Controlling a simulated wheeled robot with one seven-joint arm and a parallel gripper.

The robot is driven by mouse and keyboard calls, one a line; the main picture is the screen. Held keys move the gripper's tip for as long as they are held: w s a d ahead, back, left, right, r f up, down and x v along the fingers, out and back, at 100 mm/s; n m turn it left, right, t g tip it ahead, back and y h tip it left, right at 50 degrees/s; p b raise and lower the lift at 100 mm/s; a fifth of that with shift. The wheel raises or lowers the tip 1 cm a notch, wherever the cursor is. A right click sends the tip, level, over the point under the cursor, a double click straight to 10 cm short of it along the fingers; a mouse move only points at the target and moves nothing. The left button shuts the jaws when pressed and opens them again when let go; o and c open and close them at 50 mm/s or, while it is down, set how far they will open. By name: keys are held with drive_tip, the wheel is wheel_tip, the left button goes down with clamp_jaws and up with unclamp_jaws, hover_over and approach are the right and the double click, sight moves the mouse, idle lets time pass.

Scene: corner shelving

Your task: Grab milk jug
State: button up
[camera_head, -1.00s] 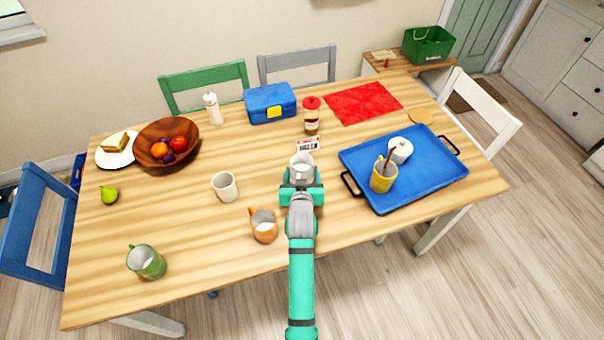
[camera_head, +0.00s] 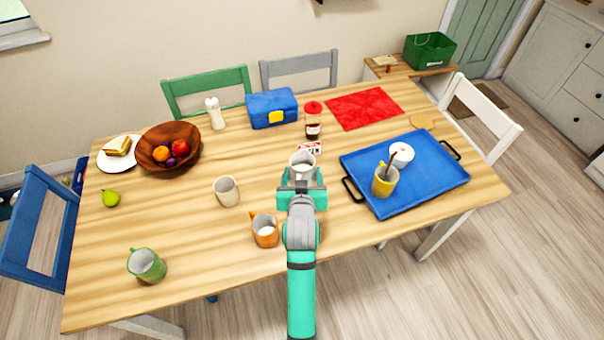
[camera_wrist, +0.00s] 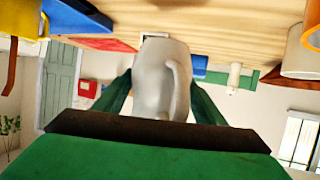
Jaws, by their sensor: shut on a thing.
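The milk jug (camera_head: 303,158) is a pale white jug near the middle of the wooden table, just in front of a small printed card. My gripper (camera_head: 302,182) is shut on it from the near side. In the wrist view, the jug (camera_wrist: 160,78) stands between my green fingers (camera_wrist: 160,100), and its curved handle shows on the right. The wrist picture is upside down, with the tabletop along the top. The jug's lower part is hidden in the head view, so I cannot tell whether it touches the table.
An orange mug (camera_head: 265,231) and a white cup (camera_head: 226,191) stand to the left of my arm. A blue tray (camera_head: 430,184) with a yellow mug is to the right. A sauce jar (camera_head: 313,122) and a blue box (camera_head: 271,109) stand behind.

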drive_tip(key=r+v, duration=0.1)
drive_tip(key=v, duration=0.9)
drive_tip(key=shift+a, duration=0.25)
drive_tip(key=shift+s+a+r, duration=0.1)
idle(1.6)
idle(0.5)
idle(0.7)
